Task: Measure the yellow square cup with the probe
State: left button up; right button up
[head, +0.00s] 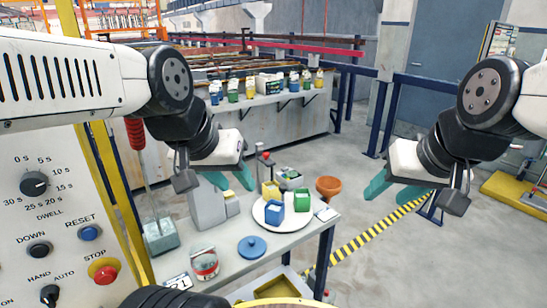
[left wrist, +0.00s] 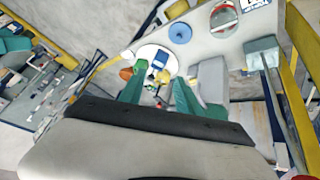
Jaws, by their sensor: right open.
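The yellow square cup (head: 268,188) stands on a white round plate (head: 260,219) on the small grey table, beside a blue cup (head: 274,208) and a green cup (head: 302,200). I cannot tell for certain which thing is the probe; a grey device (head: 207,208) with a yellowish part stands left of the plate. My left gripper (head: 231,181) is open and empty, above and left of the plate. In the left wrist view its two teal fingers (left wrist: 158,95) are apart, with the plate beyond them. My right gripper (head: 393,190) is open and empty, right of the table.
A blue lid (head: 252,247), a red-and-white can (head: 204,263) and an orange bowl (head: 328,187) are on or beside the table. A control panel (head: 50,215) and yellow post are at left. Several coloured containers line the rear bench (head: 285,115).

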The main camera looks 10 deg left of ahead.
pick_arm(q)
jog(key=shift+w+r, duration=0.15)
jog(key=shift+w, duration=0.05)
jog(key=c, duration=0.3)
jog(key=w+r, duration=0.1)
jog(key=w, duration=0.1)
jog(key=w+r+m, duration=0.1)
jog(key=w+r, duration=0.1)
jog(key=w+r+m, duration=0.1)
jog(key=w, duration=0.1)
jog(key=shift+w+a+r+g, duration=0.15)
jog(key=shift+w+a+g, duration=0.15)
jog(key=shift+g, duration=0.1)
grip_shut()
jog(key=m+g, duration=0.3)
jog(key=m, duration=0.4)
send_over(266, 153)
jog(key=s+a, duration=0.2)
jog(key=a, duration=0.1)
jog(key=x, duration=1.1)
jog(key=shift+s+d+f, duration=0.1)
jog(key=shift+s+f, duration=0.1)
jog(key=shift+s, duration=0.2)
jog(key=shift+f, duration=0.7)
